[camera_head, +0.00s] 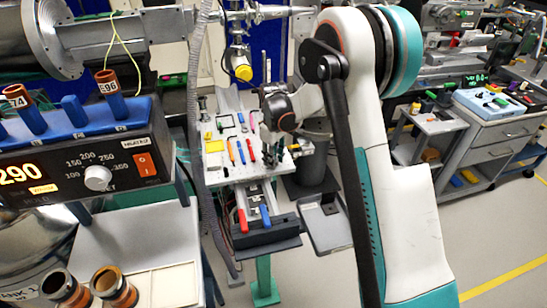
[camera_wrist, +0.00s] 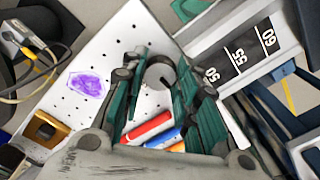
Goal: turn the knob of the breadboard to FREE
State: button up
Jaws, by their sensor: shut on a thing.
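The breadboard is a white plate with rows of small holes; a bare part shows in the wrist view (camera_wrist: 112,62), and it lies under my gripper in the head view (camera_head: 214,172). In the wrist view my gripper (camera_wrist: 162,68) has its green-padded fingers on both sides of a round, dark-rimmed thing, which looks like the knob (camera_wrist: 159,74). The gripper is shut on it. The fingers hide part of the knob, and I cannot read any FREE mark or pointer. In the head view my wrist covers the knob.
Several hand tools lie on the board, among them a red-handled one (camera_wrist: 147,128). A purple patch (camera_wrist: 87,83) and a brass-coloured block (camera_wrist: 44,129) are left of the gripper. A numbered scale (camera_wrist: 238,58) is close on the right. A heater box (camera_head: 85,160) stands left.

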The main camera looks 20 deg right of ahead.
jog(key=o, duration=1)
jog(key=shift+o, duration=0.2)
jog(key=shift+r, duration=0.1)
notch_tip(320, 180, up, 12)
